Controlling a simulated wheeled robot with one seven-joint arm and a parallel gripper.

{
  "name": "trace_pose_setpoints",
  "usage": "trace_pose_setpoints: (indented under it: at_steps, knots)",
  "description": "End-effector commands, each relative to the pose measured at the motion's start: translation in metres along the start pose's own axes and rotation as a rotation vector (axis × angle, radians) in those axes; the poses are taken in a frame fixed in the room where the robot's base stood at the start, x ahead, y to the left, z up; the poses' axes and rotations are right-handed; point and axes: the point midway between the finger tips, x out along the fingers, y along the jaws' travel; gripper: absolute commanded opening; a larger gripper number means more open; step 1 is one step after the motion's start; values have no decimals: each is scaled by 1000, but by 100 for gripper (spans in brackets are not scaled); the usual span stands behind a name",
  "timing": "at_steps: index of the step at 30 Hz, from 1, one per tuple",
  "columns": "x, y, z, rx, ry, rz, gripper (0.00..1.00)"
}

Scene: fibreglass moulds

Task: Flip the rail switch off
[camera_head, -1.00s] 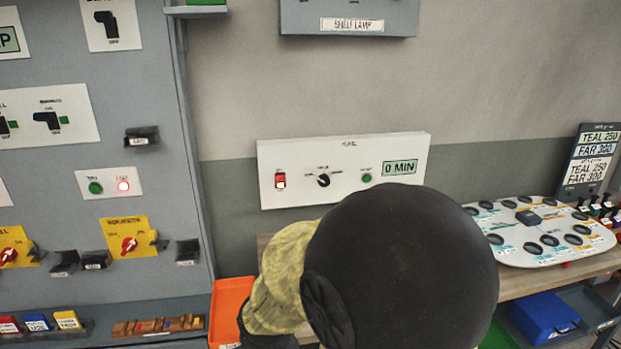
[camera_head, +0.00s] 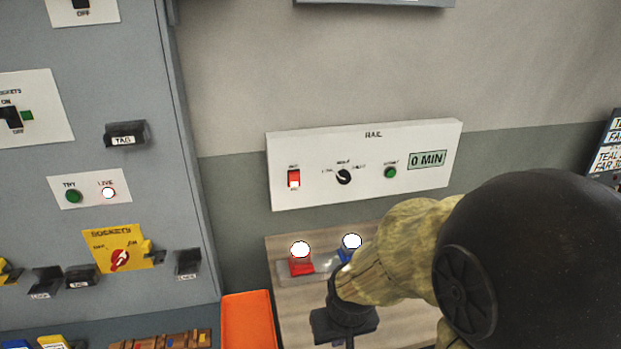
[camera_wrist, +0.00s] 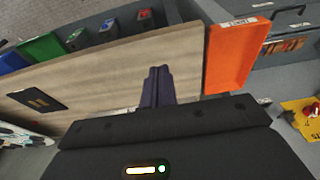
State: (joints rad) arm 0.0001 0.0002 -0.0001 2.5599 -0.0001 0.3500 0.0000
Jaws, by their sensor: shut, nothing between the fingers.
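The white RAIL panel (camera_head: 367,197) is on the wall in the head view. Its rail switch (camera_head: 293,178) is a small red rocker at the left end, with a pale lower part. The marks beside it are too small to read. My gripper (camera_wrist: 159,75) shows in the wrist view with its dark fingers together and empty, over the wooden bench. In the head view my gripper body (camera_head: 345,322) is below and right of the switch, apart from the panel. The fingertips are not clear there. The rail switch does not show in the wrist view.
A red piece (camera_head: 301,264) and a blue piece (camera_head: 348,254), both white-topped, stand on the bench (camera_head: 290,318) below the panel. An orange bin (camera_head: 246,320) is at its left. A grey cabinet (camera_head: 150,85) with switches flanks the panel. Wall before the switch looks clear.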

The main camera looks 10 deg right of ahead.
Motion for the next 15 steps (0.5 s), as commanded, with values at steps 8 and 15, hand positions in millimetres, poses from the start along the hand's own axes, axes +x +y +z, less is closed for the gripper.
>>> trace_pose_setpoints:
  at_steps: [8, 15]
  knots:
    - [0, 0, 0, 0, 0, 0, 0]
    - [4, 2, -16, -18, 39, 1, 0]
